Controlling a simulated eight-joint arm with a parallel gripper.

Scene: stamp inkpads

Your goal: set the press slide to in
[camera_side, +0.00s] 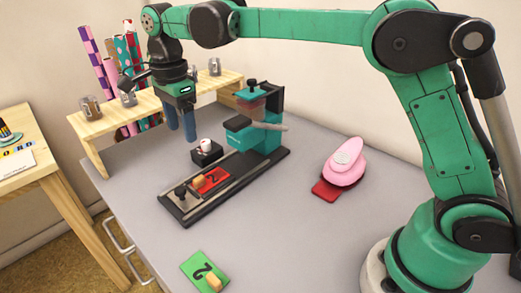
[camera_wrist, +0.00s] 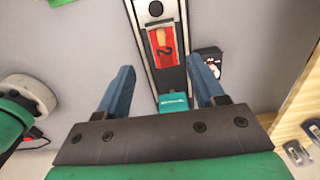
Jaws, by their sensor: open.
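The press (camera_side: 258,118) is teal and black and stands at the back end of a long dark base rail (camera_side: 262,166). The slide (camera_side: 184,199) lies on the rail at the front end, out from under the press head, with a black knob on it. A red plate (camera_side: 212,180) marked 2, with a wooden block on it, sits on the slide. The wrist view also shows the red plate (camera_wrist: 164,47) and the knob (camera_wrist: 155,9). My gripper (camera_side: 181,132) is open and empty, with blue fingers pointing down, above and behind the slide. In the wrist view my gripper (camera_wrist: 160,68) straddles the rail's line.
A small black box (camera_side: 206,154) with a white and red top stands close behind the rail. A wooden shelf (camera_side: 150,103) with jars is at the back. A pink punch (camera_side: 344,162) stands to the right, a green plate (camera_side: 204,271) in front.

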